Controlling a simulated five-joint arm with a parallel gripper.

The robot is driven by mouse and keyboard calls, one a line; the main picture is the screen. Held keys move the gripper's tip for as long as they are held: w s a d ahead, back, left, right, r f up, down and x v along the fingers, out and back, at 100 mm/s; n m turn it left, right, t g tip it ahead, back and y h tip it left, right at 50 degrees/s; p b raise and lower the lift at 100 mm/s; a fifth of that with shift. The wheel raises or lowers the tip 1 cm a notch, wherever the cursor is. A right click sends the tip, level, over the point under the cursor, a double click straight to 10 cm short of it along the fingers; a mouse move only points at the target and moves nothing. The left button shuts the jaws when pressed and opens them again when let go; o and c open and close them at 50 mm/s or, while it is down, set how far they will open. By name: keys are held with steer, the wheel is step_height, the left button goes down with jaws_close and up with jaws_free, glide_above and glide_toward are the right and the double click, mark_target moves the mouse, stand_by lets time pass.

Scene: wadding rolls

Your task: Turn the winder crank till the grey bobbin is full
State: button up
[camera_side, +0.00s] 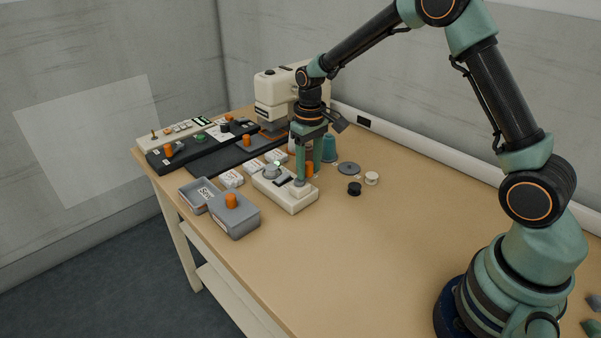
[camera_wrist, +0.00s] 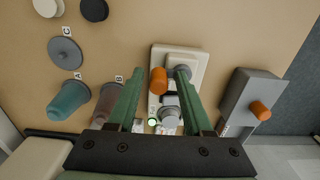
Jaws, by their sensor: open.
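The winder is a cream block (camera_side: 291,197) near the middle of the table; it also shows in the wrist view (camera_wrist: 196,58). Its crank has an upright orange handle (camera_wrist: 158,80) beside a grey hub; the handle also shows in the side view (camera_side: 309,169). A grey bobbin (camera_wrist: 171,104) sits on the winder's other end, partly hidden by my right finger in the wrist view; how full it is I cannot tell. A green light (camera_wrist: 152,122) glows near it. My gripper (camera_side: 309,176) points down, open, with its fingers on either side of the orange handle, no clear contact visible.
A grey box with an orange knob (camera_side: 235,220) and a grey tray (camera_side: 187,200) stand left of the winder. A cream machine (camera_side: 270,92) stands behind.

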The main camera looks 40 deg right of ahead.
steer(key=shift+w+r, duration=0.1)
steer(key=shift+r, duration=3.4)
steer(key=shift+r, duration=0.2)
steer(key=s+a+r+t, duration=0.1)
steer(key=s+r+t, duration=0.1)
steer(key=s+r, duration=0.3)
steer(key=s+a+r+t, duration=0.1)
steer(key=s+r+t, duration=0.2)
steer(key=s, duration=1)
step_height(320, 180, up, 2)
steer(key=shift+s+a+r+t, duration=0.1)
steer(key=shift+s+a+t, duration=0.05)
steer(key=shift+a+t, duration=0.15)
